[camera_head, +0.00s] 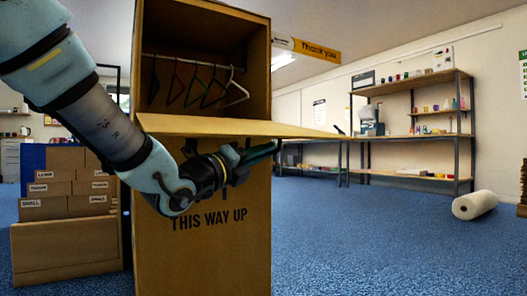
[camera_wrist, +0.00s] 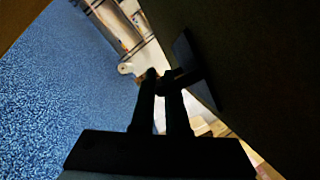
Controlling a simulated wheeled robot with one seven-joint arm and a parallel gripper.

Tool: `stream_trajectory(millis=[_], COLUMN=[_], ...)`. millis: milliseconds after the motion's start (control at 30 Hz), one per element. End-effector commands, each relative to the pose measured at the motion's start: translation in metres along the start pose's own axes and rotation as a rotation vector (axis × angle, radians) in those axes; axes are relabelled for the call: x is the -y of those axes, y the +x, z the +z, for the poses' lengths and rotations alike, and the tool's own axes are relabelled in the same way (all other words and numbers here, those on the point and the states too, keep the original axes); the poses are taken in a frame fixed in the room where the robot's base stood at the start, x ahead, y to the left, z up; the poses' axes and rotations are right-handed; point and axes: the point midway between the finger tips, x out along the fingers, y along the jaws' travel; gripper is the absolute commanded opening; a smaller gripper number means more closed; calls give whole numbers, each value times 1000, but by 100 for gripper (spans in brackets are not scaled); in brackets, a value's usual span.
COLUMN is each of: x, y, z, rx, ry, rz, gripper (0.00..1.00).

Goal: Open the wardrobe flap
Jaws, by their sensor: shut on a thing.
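The tall brown wardrobe carton (camera_head: 215,258) stands upright, with "THIS WAY UP" on its front. Its upper part is open, and several hangers (camera_head: 195,85) hang on a rail inside. The wardrobe flap (camera_head: 225,127) sticks out from the lower edge of the opening, seen nearly edge-on and about level. My gripper (camera_head: 273,147) is just under the flap, toward its right side. In the wrist view my gripper (camera_wrist: 160,76) is shut on a dark tab (camera_wrist: 200,72) at the flap's shadowed face (camera_wrist: 255,60). The exact contact is too dark to see well.
Small labelled cartons (camera_head: 70,185) stand in a holder left of the wardrobe carton. Shelving (camera_head: 415,130) stands at the back right, with a white roll (camera_head: 474,205) on the floor before it.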

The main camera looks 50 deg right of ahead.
Motion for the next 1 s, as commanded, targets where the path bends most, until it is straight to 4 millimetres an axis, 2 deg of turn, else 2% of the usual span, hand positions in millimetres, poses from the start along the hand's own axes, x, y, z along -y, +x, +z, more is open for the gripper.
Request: stream_trajectory(millis=[33,300,567,667,767,1000], x=[2,1,1,1,2,2], y=[1,1,-1,-8,-23,-71], z=[-3,-2,0,0,1,1], rx=[-7,-4,-2,-2,-2,-3], ry=[-2,-1,0,0,-1,0], rz=[-4,-2,-1,1,2,2], gripper=[13,42,42,42,42,42])
